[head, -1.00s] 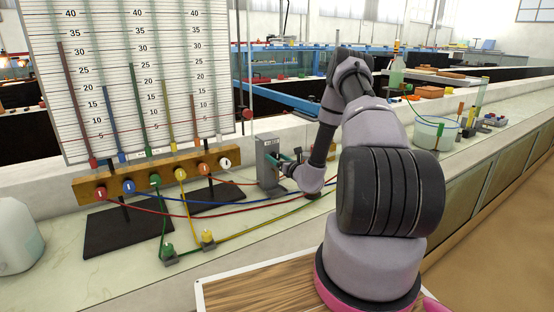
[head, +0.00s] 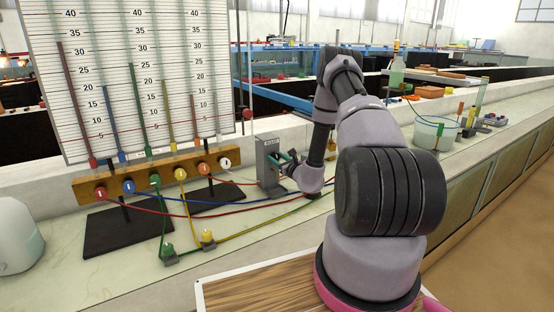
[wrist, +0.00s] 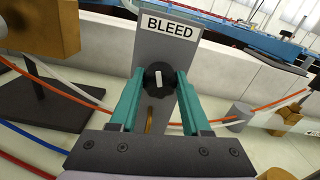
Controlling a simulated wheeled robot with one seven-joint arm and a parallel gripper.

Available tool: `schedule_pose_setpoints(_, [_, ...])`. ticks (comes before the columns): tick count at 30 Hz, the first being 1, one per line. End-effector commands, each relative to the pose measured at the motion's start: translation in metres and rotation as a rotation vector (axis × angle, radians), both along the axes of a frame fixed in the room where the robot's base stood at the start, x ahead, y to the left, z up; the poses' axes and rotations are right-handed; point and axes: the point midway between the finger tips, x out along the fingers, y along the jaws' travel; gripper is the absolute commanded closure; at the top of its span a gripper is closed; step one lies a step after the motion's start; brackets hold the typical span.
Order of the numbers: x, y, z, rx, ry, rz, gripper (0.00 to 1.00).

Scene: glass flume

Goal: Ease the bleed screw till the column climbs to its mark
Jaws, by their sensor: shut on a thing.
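A grey post labelled BLEED (head: 268,168) stands on the bench right of the gauge board; it also shows in the wrist view (wrist: 168,52). On its face is a black knob, the bleed screw (wrist: 158,78), with a white pointer line standing nearly upright. My gripper (wrist: 161,84) is shut on this knob, a teal finger on each side. In the head view my gripper (head: 285,158) reaches the post from the right. The gauge board (head: 125,75) carries several coloured columns of differing heights, the red (head: 75,100) tallest. I cannot make out which mark is meant.
A wooden manifold (head: 150,178) with coloured ports sits below the board on dark feet. Coloured hoses (head: 230,213) run across the bench near the post. A white jug (head: 18,240) stands at the left edge. A water tub (head: 436,132) and small items stand further right.

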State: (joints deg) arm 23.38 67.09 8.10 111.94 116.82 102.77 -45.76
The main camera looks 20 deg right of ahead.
Motion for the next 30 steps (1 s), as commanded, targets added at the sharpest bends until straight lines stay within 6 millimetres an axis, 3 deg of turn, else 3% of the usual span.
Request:
schedule_pose_setpoints(4, [0.000,-0.001,0.000,0.002,0.001,-0.001,1.00])
schedule_pose_setpoints(5, [0.000,-0.001,0.000,0.002,0.001,-0.001,0.41])
schedule_pose_setpoints(6, [0.000,-0.001,0.000,0.002,0.001,-0.001,0.26])
schedule_pose_setpoints(19, [-0.008,-0.002,-0.001,0.003,0.003,-0.002,0.23])
schedule_pose_setpoints(30, [-0.076,-0.016,-0.001,0.004,0.004,-0.004,0.23])
